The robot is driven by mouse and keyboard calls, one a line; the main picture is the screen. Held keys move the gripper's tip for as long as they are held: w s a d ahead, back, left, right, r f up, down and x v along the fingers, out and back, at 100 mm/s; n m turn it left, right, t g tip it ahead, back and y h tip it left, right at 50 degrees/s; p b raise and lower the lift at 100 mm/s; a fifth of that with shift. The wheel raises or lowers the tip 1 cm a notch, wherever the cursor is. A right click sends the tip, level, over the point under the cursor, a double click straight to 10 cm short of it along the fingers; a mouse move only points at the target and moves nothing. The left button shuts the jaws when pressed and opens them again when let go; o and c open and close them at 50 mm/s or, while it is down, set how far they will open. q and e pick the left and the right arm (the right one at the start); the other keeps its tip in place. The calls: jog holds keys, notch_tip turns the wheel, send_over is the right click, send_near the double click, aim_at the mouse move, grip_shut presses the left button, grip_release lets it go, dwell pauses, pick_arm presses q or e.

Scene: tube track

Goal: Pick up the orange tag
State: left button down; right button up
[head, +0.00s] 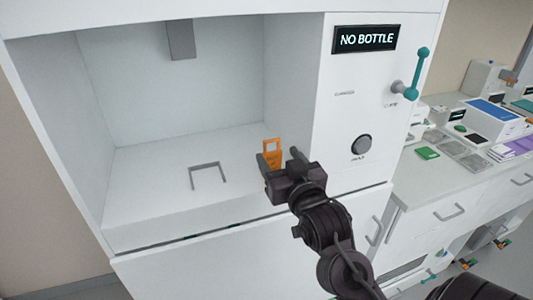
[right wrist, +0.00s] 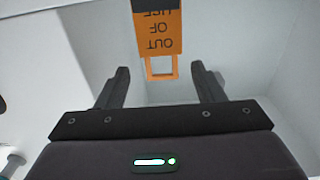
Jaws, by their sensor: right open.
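The orange tag (head: 272,151) is at the right front of the white cabinet's recess, with a rectangular opening in its upper end. In the right wrist view the tag (right wrist: 159,38) reads "OUT OF USE" upside down, and its open loop end reaches down between the fingers. My right gripper (head: 279,158) is open, with one finger to each side of the tag. In the right wrist view both fingers of the gripper (right wrist: 160,72) stand clear of the tag with a gap on each side. What supports the tag cannot be told. My left gripper is not in view.
The cabinet's recess floor (head: 150,185) is mostly clear, with a grey U-shaped bracket (head: 207,175) on it. The front panel has a "NO BOTTLE" display (head: 366,38), a round knob (head: 361,145) and a teal-handled lever (head: 417,75). A cluttered counter (head: 425,185) stands at the right.

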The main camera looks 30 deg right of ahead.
jog(key=shift+r+p+x, duration=0.25)
jog(key=shift+p+x, duration=0.1)
jog(key=shift+x, duration=0.8)
jog(key=x, duration=0.1)
jog(key=p+x, duration=0.1)
jog(key=x, duration=0.2)
jog(key=shift+w+f, duration=0.15)
jog(key=shift+f, duration=0.15)
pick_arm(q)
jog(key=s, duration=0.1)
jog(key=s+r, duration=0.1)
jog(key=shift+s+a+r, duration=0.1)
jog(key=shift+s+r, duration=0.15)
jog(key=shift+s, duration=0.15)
pick_arm(e)
jog(key=c, duration=0.9)
